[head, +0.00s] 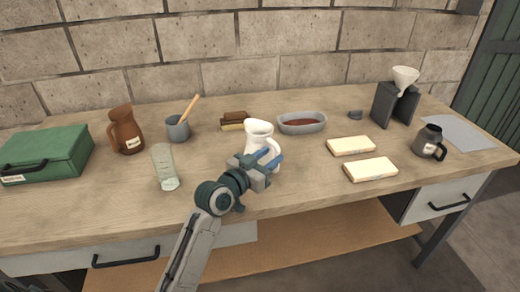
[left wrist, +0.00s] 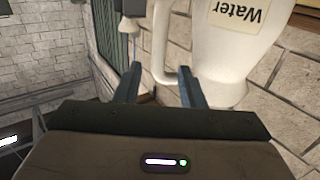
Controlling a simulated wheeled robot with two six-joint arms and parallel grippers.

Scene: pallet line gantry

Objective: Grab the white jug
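The white jug (head: 259,133) stands upright near the middle of the workbench. My left gripper (head: 264,160) is in front of it and hides part of its lower body and handle. In the left wrist view the jug (left wrist: 228,60) appears upside down, with a "Water" label. Its handle (left wrist: 160,62) shows between the two fingertips of my left gripper (left wrist: 160,72). The fingers are apart, with gaps beside the handle. I cannot tell how deep the handle sits between them. My right gripper is in neither view.
A clear glass (head: 165,167) stands left of my arm. Behind it are a grey cup (head: 177,129) and brown pitcher (head: 126,131). A grey dish (head: 302,123) is behind the jug to the right; two cream blocks (head: 351,146) (head: 370,169) lie right. The front edge (head: 330,201) is clear.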

